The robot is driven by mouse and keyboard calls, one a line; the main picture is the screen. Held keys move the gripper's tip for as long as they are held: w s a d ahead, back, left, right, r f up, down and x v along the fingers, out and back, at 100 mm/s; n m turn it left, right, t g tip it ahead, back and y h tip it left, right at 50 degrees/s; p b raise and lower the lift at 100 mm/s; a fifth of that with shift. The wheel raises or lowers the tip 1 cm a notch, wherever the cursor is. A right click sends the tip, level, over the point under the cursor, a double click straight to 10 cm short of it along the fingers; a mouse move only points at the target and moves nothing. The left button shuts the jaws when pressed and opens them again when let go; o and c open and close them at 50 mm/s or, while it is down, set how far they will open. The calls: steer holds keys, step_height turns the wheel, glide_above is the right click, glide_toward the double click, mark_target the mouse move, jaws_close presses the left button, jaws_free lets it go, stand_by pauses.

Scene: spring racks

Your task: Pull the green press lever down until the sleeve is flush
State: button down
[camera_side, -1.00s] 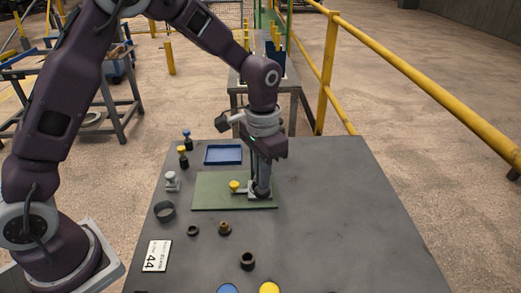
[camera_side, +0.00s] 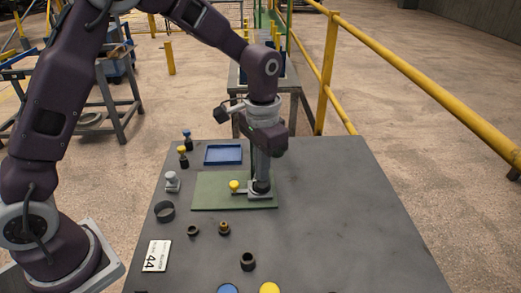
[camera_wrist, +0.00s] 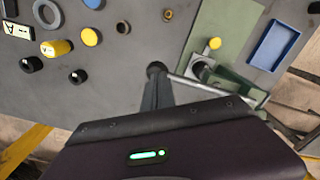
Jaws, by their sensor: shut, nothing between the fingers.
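The press stands on a green plate (camera_side: 210,194); its green upright (camera_side: 252,166) shows just left of my fingers. In the wrist view a grey lever bar (camera_wrist: 200,86) runs from the green press body (camera_wrist: 234,80) to a dark knob (camera_wrist: 155,68). My gripper (camera_side: 262,176) is shut and empty, pointing down over the press. In the wrist view its fingertips (camera_wrist: 156,82) appear at the knob; I cannot tell whether they touch it. I cannot tell how the sleeve sits.
A blue tray (camera_side: 223,154) lies behind the green plate. Several dark rings, bushings and knobbed pins stand on the left side of the table, with a label plate (camera_side: 156,256) in front. The right side of the table (camera_side: 350,220) is clear. A yellow rail (camera_side: 400,65) runs beyond it.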

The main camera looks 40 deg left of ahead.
step_height(320, 180, up, 10)
stand_by(0.9)
steer(key=shift+r, duration=0.1)
steer(key=s+a+r+n+t, duration=0.1)
steer(key=s+a+r+t, duration=0.1)
steer(key=s+r, duration=0.35)
steer(key=s+a+r+n+t, duration=0.1)
steer(key=s+a+r, duration=0.1)
steer(key=s, duration=0.6)
steer(key=s+a+f+n+t, duration=0.1)
steer(key=s+a+f+t, duration=0.1)
steer(key=s, duration=0.9)
steer(key=shift+s+a+f+t, duration=0.2)
steer(key=shift+f+t, duration=0.1)
steer(key=shift+f, duration=0.15)
